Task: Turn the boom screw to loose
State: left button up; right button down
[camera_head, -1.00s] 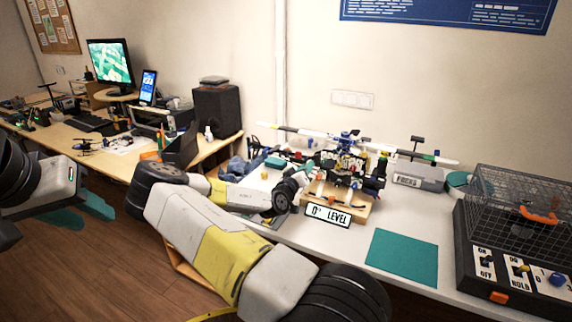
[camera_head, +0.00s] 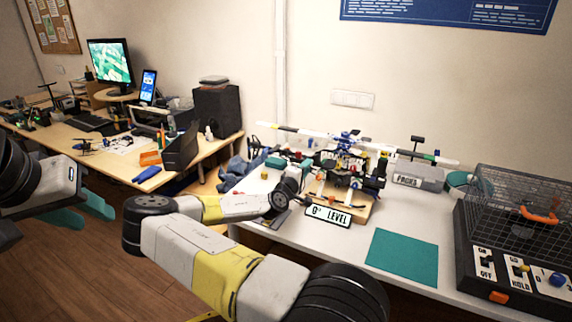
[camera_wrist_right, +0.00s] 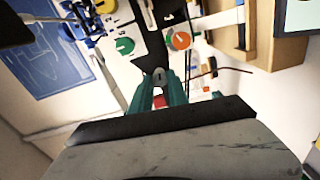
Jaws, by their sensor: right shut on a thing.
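The helicopter model (camera_head: 345,165) stands on a wooden base on the white table, behind the "0° LEVEL" plate. My right gripper (camera_wrist_right: 159,88) shows in the right wrist view with its teal fingers closed on a small dark grey piece (camera_wrist_right: 160,75), which looks like the boom screw. A green dial (camera_wrist_right: 125,46) and an orange dial (camera_wrist_right: 180,40) are beyond the fingertips. In the head view my right wrist reaches the model's left side and hides the grip. My left gripper (camera_head: 86,208) is at the left edge, open and empty, away from the model.
The "0° LEVEL" plate (camera_head: 328,217) stands in front of the model. A teal mat (camera_head: 402,257) lies clear to the right. A wire cage (camera_head: 530,205) on a black switch box is at the far right. A grey case (camera_head: 418,178) stands behind.

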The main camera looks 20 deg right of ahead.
jog(key=shift+f+n, duration=0.1)
jog(key=shift+n, duration=0.5)
jog(key=c, duration=1.3)
grip_release()
jog(key=v, duration=0.8)
